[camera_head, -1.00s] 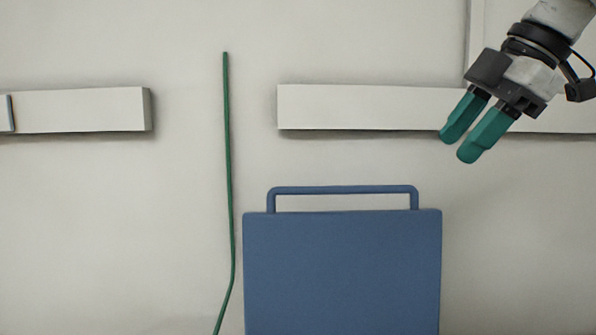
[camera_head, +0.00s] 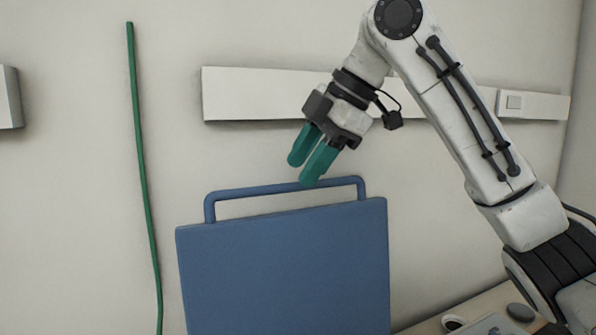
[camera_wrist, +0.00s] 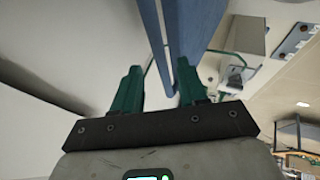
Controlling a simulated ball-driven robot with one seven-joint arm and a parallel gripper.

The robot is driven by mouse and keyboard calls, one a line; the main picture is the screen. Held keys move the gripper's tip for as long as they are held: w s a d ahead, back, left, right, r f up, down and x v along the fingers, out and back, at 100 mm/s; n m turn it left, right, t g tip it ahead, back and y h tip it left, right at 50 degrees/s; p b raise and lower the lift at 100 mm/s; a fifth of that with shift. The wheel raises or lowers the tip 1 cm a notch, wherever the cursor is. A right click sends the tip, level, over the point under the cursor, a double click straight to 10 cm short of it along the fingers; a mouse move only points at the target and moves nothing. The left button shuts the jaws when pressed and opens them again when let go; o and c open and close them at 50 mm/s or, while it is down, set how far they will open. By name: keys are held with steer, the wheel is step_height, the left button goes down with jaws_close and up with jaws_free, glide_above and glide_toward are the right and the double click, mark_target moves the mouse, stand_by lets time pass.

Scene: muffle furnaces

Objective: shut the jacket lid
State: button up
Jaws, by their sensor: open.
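The jacket lid (camera_head: 285,270) is a blue flat panel standing raised in front of the wall in the head view, with a blue bar handle (camera_head: 280,189) along its top edge. My gripper (camera_head: 304,167) has green fingers and is open, pointing down and left just above the right half of the handle. In the head view I cannot tell whether a fingertip touches the handle. In the wrist view, the blue lid (camera_wrist: 195,35) shows edge-on beyond my open fingers (camera_wrist: 155,85), and nothing is held between them. The lower part of the lid is out of the picture.
A white wall rail (camera_head: 260,95) runs behind my gripper. A green cable (camera_head: 143,180) hangs on the wall left of the lid. A bench top (camera_head: 480,303) with small items lies at the lower right.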

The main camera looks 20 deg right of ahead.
steer(key=shift+x, duration=1.25)
jaws_close()
